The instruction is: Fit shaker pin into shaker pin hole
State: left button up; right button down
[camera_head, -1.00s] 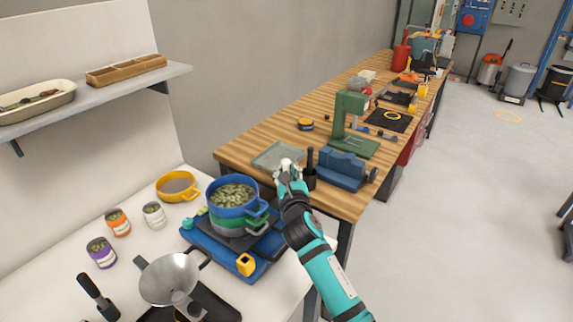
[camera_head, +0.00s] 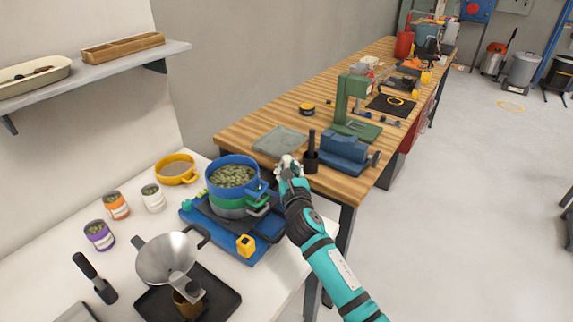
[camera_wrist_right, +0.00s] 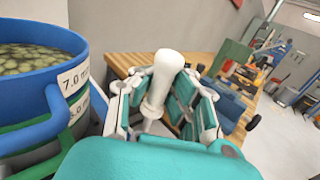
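The white shaker pin (camera_wrist_right: 165,78) stands between the fingers of my right gripper (camera_wrist_right: 160,95) in the right wrist view, its rounded head up. The fingers look closed around its stem; its lower end is hidden. In the head view my right gripper (camera_head: 289,168) is just right of the sieve stack (camera_head: 233,178), above the gap between white counter and wooden bench. The stack stands on the blue shaker base (camera_head: 232,246). It also shows close at the left of the wrist view (camera_wrist_right: 45,70), apart from the gripper. I cannot make out the pin hole. My left gripper is not in view.
A black-handled tool (camera_head: 311,150) and a blue vise (camera_head: 345,152) stand on the wooden bench (camera_head: 240,135) close beyond the gripper. A metal funnel (camera_head: 165,262), cans and a yellow sieve (camera_head: 176,170) occupy the counter.

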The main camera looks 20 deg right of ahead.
jog(key=shift+f, duration=0.25)
dwell(0.8)
jog(key=shift+p, duration=0.5)
dwell(0.8)
jog(key=shift+f+b, duration=1.95)
jog(key=shift+f, duration=0.55)
jog(key=c, duration=1.3)
grip_release()
jog(key=shift+c, duration=0.2)
jog(key=shift+s, duration=0.1)
